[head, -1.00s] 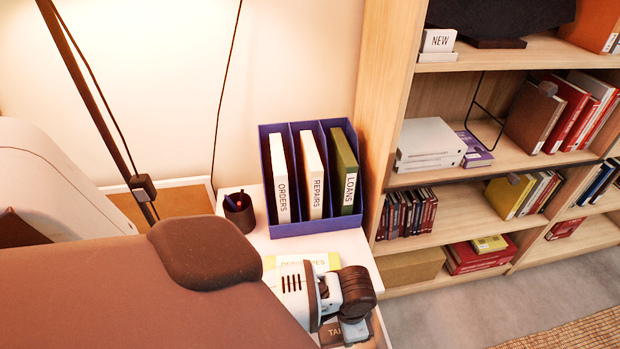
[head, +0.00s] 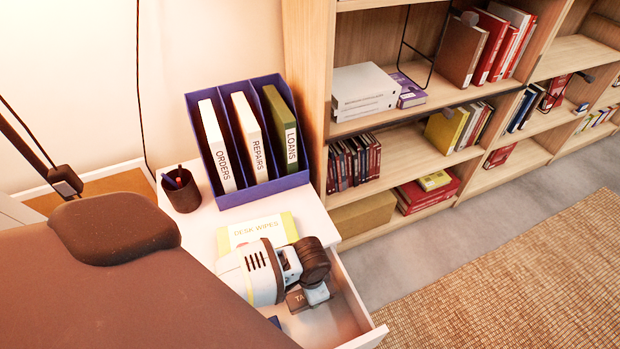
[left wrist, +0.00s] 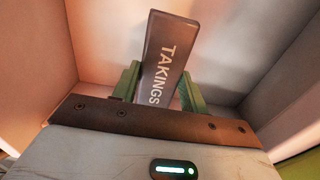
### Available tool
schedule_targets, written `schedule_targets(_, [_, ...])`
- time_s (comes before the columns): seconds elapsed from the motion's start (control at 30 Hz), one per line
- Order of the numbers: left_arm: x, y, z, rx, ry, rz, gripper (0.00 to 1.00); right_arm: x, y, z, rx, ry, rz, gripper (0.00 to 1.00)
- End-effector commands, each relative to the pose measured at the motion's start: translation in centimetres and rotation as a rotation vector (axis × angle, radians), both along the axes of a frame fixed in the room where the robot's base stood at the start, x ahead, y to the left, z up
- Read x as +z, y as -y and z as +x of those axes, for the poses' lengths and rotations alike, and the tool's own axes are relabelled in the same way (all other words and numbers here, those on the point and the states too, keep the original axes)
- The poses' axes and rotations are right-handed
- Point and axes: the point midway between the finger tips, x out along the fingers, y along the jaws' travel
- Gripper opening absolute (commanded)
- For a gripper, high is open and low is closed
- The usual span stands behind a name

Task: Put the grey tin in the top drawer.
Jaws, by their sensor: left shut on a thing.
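The grey tin, lettered TAKINGS, stands out clearly in the left wrist view (left wrist: 163,60); in the head view only a small part of it (head: 297,300) shows below my wrist. My left gripper (head: 309,296) is shut on it, with the green fingers (left wrist: 158,88) on either side of the tin. The top drawer (head: 362,335) is pulled open under the white desk top, and the gripper with the tin is over or within it. Pale drawer walls surround the tin in the wrist view. I cannot tell whether the tin touches the drawer floor. My right gripper is not in view.
On the desk top stand a blue file rack (head: 262,195) with three binders, a dark pen cup (head: 183,193) and a yellow-and-white desk wipes pack (head: 258,231). A wooden bookcase (head: 310,85) stands to the right. A large brown shape fills the lower left.

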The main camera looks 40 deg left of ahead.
Motion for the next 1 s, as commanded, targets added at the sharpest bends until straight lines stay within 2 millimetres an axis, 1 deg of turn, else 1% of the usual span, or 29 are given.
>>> schedule_targets(0.1, [-1.9, 0.0, -0.1, 0.000, -0.004, 0.001, 0.11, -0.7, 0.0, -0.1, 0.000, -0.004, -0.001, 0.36])
schedule_targets(0.2, [-3.0, 0.0, -0.1, 0.000, -0.003, 0.001, 0.11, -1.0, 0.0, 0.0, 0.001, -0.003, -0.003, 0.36])
schedule_targets(0.4, [-3.1, 0.0, 0.0, -0.001, 0.001, -0.001, 0.11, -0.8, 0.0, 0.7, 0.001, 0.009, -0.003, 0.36])
schedule_targets(0.63, [-3.5, 0.0, 0.0, 0.000, 0.000, 0.000, 0.11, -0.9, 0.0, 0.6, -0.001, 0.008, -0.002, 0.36])
schedule_targets(0.67, [-3.4, 0.0, -0.1, 0.000, -0.001, 0.001, 0.47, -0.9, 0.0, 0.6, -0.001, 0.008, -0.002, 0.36])
schedule_targets(0.7, [-3.4, 0.0, -0.1, 0.000, -0.001, 0.001, 0.52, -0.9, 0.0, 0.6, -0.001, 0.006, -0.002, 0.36])
schedule_targets(0.8, [-3.4, 0.0, -0.1, 0.000, -0.001, 0.001, 0.65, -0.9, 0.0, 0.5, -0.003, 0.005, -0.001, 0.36])
schedule_targets(1.0, [-3.4, 0.0, -0.1, 0.000, -0.001, 0.001, 0.65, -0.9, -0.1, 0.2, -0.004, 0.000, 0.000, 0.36])
